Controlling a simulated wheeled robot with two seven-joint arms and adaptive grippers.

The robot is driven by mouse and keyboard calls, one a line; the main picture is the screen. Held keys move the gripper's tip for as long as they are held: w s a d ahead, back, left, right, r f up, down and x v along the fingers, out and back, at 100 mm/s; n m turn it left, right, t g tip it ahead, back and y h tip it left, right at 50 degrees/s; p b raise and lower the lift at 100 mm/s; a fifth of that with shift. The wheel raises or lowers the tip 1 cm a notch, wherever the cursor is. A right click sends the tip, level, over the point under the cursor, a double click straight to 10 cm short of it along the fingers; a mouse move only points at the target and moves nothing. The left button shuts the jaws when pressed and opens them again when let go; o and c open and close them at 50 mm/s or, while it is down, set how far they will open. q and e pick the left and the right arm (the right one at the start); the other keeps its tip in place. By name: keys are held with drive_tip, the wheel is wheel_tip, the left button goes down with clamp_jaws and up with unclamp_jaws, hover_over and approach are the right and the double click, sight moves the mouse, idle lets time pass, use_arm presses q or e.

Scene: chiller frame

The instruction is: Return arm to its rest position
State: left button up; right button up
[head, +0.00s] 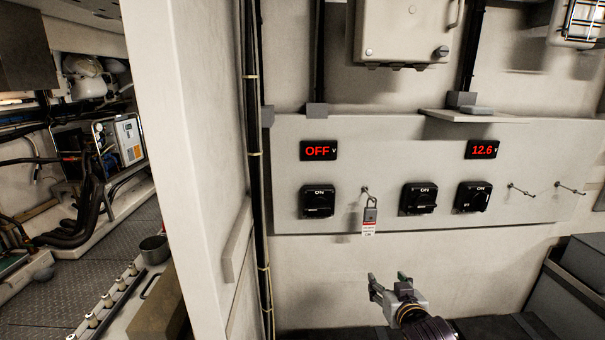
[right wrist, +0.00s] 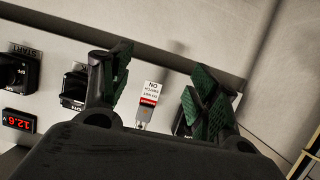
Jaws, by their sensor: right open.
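My right gripper (head: 388,286) is below the switch panel (head: 400,224) in the head view, apart from it. Its two fingers are spread and nothing is between them. In the right wrist view the open fingers (right wrist: 161,95) have dark green pads, with the panel beyond them. A padlock (head: 370,214) with a red and white tag (head: 369,228) hangs from a peg on the panel. The tag also shows between the fingers in the right wrist view (right wrist: 150,94), farther off. My left gripper is not in view.
Black rotary switches (head: 318,201) line the panel, under a red OFF display (head: 318,151) and a red 12.6 display (head: 481,149). Two bare pegs stick out at the right. A grey box (head: 583,262) stands at lower right. A wall edge (head: 185,150) separates the left space.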

drive_tip(key=s+f+n+g, duration=0.1)
drive_tip(key=s+f+g, duration=0.4)
drive_tip(key=s+f, duration=0.65)
drive_tip(key=s+f+n+g, duration=0.1)
drive_tip(key=s+f+g, duration=0.6)
drive_tip(key=s, duration=0.7)
wheel_tip(320, 180, down, 34)
drive_tip(key=s, duration=0.2)
drive_tip(key=s+d+f, duration=0.2)
drive_tip(key=s+f, duration=0.7)
drive_tip(key=s, duration=0.2)
drive_tip(key=s+d+f, duration=0.3)
drive_tip(key=s+f, duration=0.7)
drive_tip(key=s, duration=0.1)
drive_tip(key=shift+d+g, duration=0.2)
drive_tip(key=shift+g, duration=0.2)
drive_tip(key=shift+f, duration=0.1)
idle(1.1)
